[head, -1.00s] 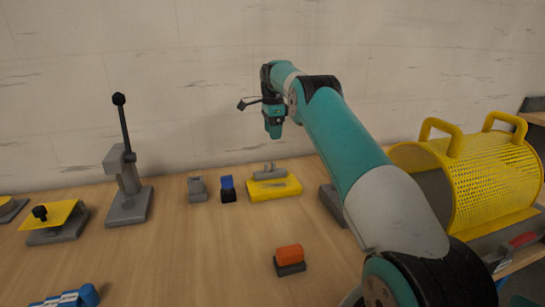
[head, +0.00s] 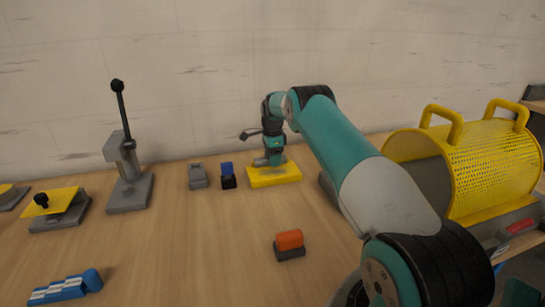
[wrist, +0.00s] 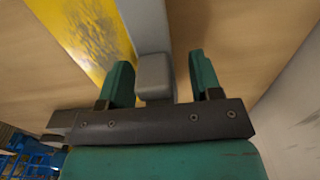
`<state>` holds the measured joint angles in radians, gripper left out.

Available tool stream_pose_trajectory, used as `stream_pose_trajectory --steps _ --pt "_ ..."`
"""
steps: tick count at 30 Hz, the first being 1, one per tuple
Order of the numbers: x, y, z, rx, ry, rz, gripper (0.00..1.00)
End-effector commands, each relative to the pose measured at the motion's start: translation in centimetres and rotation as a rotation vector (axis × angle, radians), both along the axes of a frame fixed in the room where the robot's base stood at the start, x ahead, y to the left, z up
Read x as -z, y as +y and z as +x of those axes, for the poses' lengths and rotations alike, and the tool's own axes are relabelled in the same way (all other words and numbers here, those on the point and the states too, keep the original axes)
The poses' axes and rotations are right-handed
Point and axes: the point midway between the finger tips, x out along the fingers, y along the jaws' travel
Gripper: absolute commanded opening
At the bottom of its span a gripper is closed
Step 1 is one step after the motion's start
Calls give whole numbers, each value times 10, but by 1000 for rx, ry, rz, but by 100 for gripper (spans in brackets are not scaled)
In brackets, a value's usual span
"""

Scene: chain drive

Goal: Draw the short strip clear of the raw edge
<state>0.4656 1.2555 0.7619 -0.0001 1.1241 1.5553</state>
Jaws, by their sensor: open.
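A yellow block (head: 289,175) sits on the table near the back wall, with a grey piece (head: 261,162) on top. I cannot tell for sure that this grey piece is the short strip, and I see no clear raw edge. My gripper (head: 274,161) is down at the grey piece. In the wrist view my gripper (wrist: 162,82) is open, its green fingers apart on either side of a grey block (wrist: 154,78) at the end of a grey bar (wrist: 146,25). The block is nearer the left finger. The yellow surface (wrist: 85,30) with a dark scuffed patch shows left of the bar.
A blue-topped black piece (head: 228,176) and a grey block (head: 198,176) stand left of the yellow block. An orange-topped block (head: 289,242) is in front. A lever press (head: 127,170) stands at left, a yellow mesh guard (head: 490,165) at right.

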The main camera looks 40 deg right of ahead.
Motion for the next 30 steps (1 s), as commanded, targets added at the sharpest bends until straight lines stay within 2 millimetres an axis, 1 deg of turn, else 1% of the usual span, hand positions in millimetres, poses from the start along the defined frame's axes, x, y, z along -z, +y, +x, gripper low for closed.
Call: stream_pose_trajectory --steps 6,8,9,11,12,13,14,20,30 --pt "0 0 0 0 0 0 58" --pt "0 0 0 0 0 0 45" --pt "0 0 0 0 0 0 36" --pt "0 0 0 0 0 0 22" --pt "0 0 0 0 0 0 13" --pt "0 0 0 0 0 0 6" --pt "0 0 0 0 0 0 4" --pt "-3 0 0 0 -1 0 4" --pt "-21 0 0 0 0 0 4"
